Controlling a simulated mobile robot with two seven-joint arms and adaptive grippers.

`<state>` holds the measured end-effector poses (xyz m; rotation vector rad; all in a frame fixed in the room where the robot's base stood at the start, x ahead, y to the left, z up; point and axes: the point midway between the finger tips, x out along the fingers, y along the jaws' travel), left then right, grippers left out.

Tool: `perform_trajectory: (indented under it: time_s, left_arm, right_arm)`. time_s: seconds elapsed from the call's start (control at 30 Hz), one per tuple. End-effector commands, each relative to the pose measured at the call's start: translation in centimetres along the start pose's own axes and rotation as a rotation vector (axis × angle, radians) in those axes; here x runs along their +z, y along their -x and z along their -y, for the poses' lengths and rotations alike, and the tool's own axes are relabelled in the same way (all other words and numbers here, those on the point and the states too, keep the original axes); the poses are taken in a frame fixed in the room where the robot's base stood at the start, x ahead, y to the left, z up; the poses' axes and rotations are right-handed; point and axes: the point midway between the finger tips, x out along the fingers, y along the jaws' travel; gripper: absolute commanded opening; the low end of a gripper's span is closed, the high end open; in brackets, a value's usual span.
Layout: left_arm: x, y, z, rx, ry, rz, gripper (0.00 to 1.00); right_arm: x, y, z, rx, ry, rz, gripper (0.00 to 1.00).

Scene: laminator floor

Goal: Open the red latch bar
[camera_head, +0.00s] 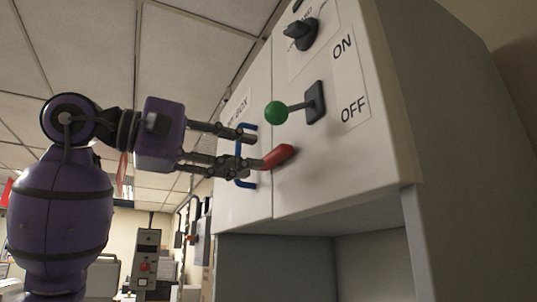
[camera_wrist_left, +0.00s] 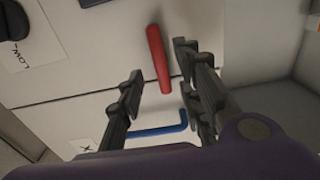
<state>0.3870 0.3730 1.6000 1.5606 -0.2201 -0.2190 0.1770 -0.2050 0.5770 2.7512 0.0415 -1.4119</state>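The red latch bar (camera_head: 279,156) is on the front of the light-grey cabinet, beside the seam between two panels, roughly level and tilted slightly up to the right. In the left wrist view the red bar (camera_wrist_left: 158,58) lies in line with the gap between the fingers. My left gripper (camera_head: 257,150) is open and empty, its fingertips close to the bar. In the head view the lower finger overlaps the bar's left end; I cannot tell whether they touch. My right gripper is not in view.
A blue handle (camera_head: 241,181) stands on the left panel, close to my fingers; the wrist view shows it between them (camera_wrist_left: 160,131). A green-knobbed lever (camera_head: 276,113) sticks out above the bar. A black rotary knob (camera_head: 300,36) is higher up. Below the panels is an open recess (camera_head: 275,262).

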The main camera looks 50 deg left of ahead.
Motion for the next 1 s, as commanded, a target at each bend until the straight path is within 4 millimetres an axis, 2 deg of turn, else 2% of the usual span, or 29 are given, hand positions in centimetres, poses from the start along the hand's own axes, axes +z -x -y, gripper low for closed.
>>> perform_trajectory:
  time_s: [0.1,0.3,0.63,0.87,1.0]
  left_arm:
    - [0.1,-1.9,-0.2,0.001,-0.001,0.003,0.33]
    - [0.1,-4.0,-0.1,0.002,0.001,0.002,0.33]
    - [0.1,-4.5,0.0,0.001,0.001,0.002,0.33]
    - [0.1,-4.5,0.0,0.001,0.001,0.002,0.03]
    - [0.1,-4.5,0.0,0.001,0.001,0.002,0.00]
  right_arm:
    - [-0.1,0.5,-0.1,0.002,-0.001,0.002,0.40]
    - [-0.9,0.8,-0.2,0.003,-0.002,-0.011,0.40]
    - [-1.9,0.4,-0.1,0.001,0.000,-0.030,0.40]
    - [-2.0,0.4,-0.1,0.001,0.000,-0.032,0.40]
    - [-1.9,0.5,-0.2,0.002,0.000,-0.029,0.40]
